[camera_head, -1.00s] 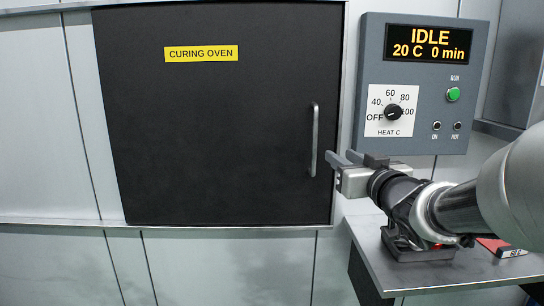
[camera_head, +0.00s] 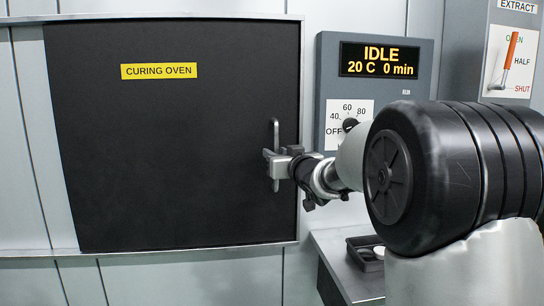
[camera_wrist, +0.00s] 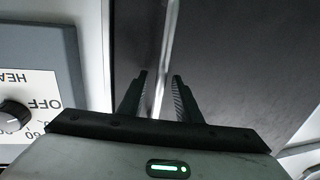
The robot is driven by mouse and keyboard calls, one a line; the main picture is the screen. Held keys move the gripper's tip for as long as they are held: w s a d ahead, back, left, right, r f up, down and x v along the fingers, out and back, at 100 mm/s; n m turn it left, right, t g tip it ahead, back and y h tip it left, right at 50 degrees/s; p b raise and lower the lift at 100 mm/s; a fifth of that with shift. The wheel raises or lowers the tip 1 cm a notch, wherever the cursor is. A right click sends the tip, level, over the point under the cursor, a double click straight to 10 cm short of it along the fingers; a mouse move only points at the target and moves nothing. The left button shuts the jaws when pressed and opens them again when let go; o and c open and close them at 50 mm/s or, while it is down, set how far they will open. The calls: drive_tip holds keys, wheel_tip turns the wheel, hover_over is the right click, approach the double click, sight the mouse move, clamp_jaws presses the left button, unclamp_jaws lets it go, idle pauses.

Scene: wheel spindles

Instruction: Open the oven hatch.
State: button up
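The oven hatch (camera_head: 180,150) is a large black panel with a yellow "CURING OVEN" label (camera_head: 159,71); it looks closed in its frame. Its upright metal bar handle (camera_head: 275,135) is near the right edge. My gripper (camera_head: 272,156) is at the lower half of the handle. In the wrist view the handle (camera_wrist: 167,45) runs between the two fingers of my gripper (camera_wrist: 160,78). The fingers are apart, with a gap visible on each side of the bar.
A grey control panel (camera_head: 328,85) right of the hatch reads IDLE, 20 C, 0 min; its heat dial is partly behind my arm. A grey shelf (camera_head: 340,262) with a dark tray (camera_head: 366,256) is below. An extract panel with an orange-handled lever (camera_head: 511,50) is at upper right.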

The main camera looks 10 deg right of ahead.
drive_tip(key=shift+w, duration=0.3)
clamp_jaws()
drive_tip(key=shift+a, duration=0.1)
